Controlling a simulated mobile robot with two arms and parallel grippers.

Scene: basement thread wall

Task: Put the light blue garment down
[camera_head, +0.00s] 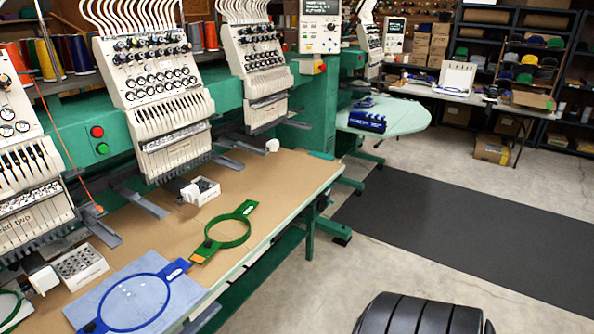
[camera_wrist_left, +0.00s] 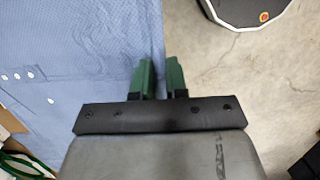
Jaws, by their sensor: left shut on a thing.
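The light blue garment (camera_head: 100,298) lies on the brown tabletop at the lower left of the head view. A blue hoop (camera_head: 133,302) lies on it there. In the left wrist view the garment (camera_wrist_left: 80,60) fills the left side, with small white buttons on it. My left gripper (camera_wrist_left: 160,75) has its dark green fingers close together at the garment's right edge, shut on the cloth. The exact pinch is partly hidden by the gripper body. I cannot make out the left gripper in the head view. My right gripper is in neither view.
A green hoop (camera_head: 228,232) lies on the table (camera_head: 265,195) beyond the garment. Small white trays (camera_head: 80,266) stand under the embroidery machine heads (camera_head: 150,80). Bare concrete floor (camera_head: 300,260) and a dark mat (camera_head: 465,230) lie to the right.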

